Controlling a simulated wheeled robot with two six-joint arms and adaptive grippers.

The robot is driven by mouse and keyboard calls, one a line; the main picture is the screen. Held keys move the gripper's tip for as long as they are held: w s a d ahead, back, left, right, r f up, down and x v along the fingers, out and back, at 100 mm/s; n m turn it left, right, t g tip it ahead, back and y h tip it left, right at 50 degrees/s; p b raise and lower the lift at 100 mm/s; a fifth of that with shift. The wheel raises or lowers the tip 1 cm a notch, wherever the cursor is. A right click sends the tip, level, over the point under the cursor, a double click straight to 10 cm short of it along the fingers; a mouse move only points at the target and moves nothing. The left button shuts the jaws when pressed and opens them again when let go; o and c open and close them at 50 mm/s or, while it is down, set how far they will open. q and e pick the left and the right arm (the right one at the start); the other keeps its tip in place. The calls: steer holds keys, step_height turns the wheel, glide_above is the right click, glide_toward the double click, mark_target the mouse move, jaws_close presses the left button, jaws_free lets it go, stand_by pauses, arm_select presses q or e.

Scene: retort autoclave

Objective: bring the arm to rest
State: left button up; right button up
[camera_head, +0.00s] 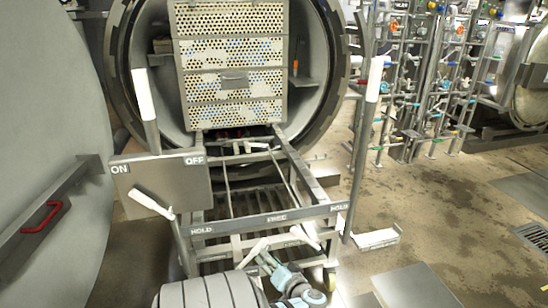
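My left gripper (284,280) shows small at the bottom centre, as pale blue-grey parts in front of the cart's front bar. Its fingers are too small and cluttered to tell whether they are open or shut. I see nothing clearly held in it. My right gripper is not in view. A perforated crate stack (232,62) sits inside the autoclave's mouth.
A grey box marked ON and OFF (165,185) with a white-handled lever stands left of the cart. The large round door (45,130) with a red handle (42,217) fills the left. Pipes and valves (430,80) stand at the back right. The floor at right is mostly clear.

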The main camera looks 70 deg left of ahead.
arm_select(q)
steer(key=shift+v, duration=1.8)
